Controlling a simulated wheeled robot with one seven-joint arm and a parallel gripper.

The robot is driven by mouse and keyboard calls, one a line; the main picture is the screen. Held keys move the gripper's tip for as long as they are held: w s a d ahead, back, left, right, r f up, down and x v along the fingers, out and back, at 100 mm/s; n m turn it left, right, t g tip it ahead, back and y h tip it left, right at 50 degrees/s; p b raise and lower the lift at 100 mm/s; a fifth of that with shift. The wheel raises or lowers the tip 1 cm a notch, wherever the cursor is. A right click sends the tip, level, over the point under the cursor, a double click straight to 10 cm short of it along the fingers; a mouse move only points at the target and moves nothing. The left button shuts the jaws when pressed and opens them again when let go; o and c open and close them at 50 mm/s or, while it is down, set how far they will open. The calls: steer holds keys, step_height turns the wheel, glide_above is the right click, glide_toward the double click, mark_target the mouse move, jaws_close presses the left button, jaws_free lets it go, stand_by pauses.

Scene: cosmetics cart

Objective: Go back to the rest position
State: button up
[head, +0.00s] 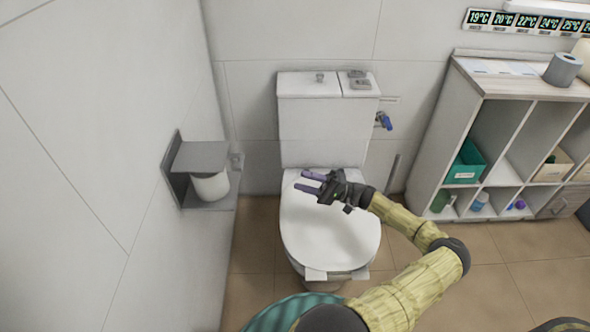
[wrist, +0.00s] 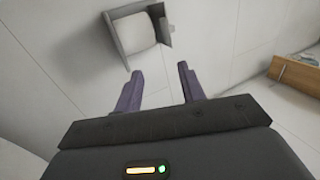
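My gripper (head: 309,182) is in the head view, in front of the toilet's closed white lid, pointing left. Its two purple fingers stand apart with nothing between them. The wrist view shows the same open gripper (wrist: 160,80) with an empty gap, facing a white tiled wall. My arm reaches in from the lower right of the head view, bent at the elbow.
A toilet (head: 330,235) stands at the back wall. A paper holder (head: 205,157) with a white roll (head: 211,187) juts from the left wall; the holder also shows in the wrist view (wrist: 122,37). A cubby shelf (head: 447,135) with bins stands right. Brown floor (head: 500,262) lies open in front of it.

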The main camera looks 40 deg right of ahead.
steer(key=shift+a, duration=0.1)
steer(key=s+a+f+n+g+h, duration=0.25)
steer(key=a+g+h, duration=0.25)
steer(key=a+g, duration=0.5)
steer(key=s+a+f+n+g+h, duration=0.25)
steer(key=a+g+h, duration=0.35)
steer(key=a, duration=0.8)
steer(key=s+r+n+t+h+p, duration=0.1)
steer(key=s+r+t+h+p, duration=0.1)
steer(key=r+p, duration=0.9)
steer(key=s+a+r+n+t+h+p, duration=0.1)
steer(key=s+r+t+h+p, duration=0.2)
steer(key=r+p, duration=0.9)
step_height(320, 180, up, 16)
steer(key=shift+a+r+t+h, duration=0.1)
steer(key=shift+a+t+h, duration=0.25)
steer(key=shift+h, duration=0.85)
steer(key=shift+s, duration=0.1)
